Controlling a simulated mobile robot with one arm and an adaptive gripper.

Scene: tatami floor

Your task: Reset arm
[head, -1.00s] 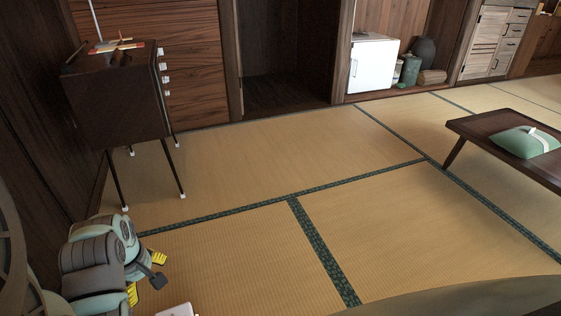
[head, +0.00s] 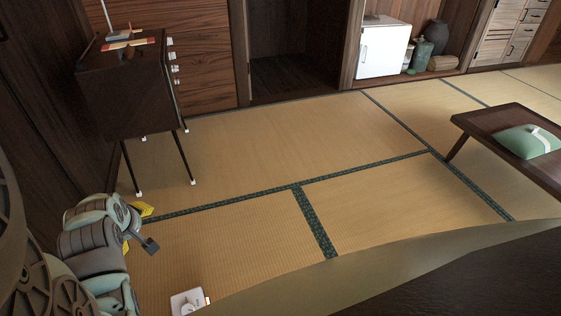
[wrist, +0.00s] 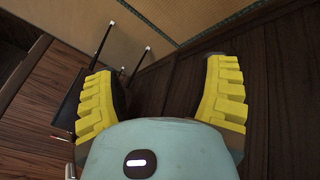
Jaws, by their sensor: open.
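My gripper (head: 136,227) is at the lower left of the head view, on my folded arm, with its yellow fingers partly hidden behind the wrist. In the wrist view my gripper (wrist: 162,85) shows two ridged yellow fingers spread wide apart. It is open, with nothing between the fingers. Dark wood boards lie beyond the gap. My arm is bent close to my body at the left.
A low table (head: 487,124) with a green cushion (head: 527,141) is at the right. A white device (head: 187,302) lies at the bottom. The tatami middle is clear.

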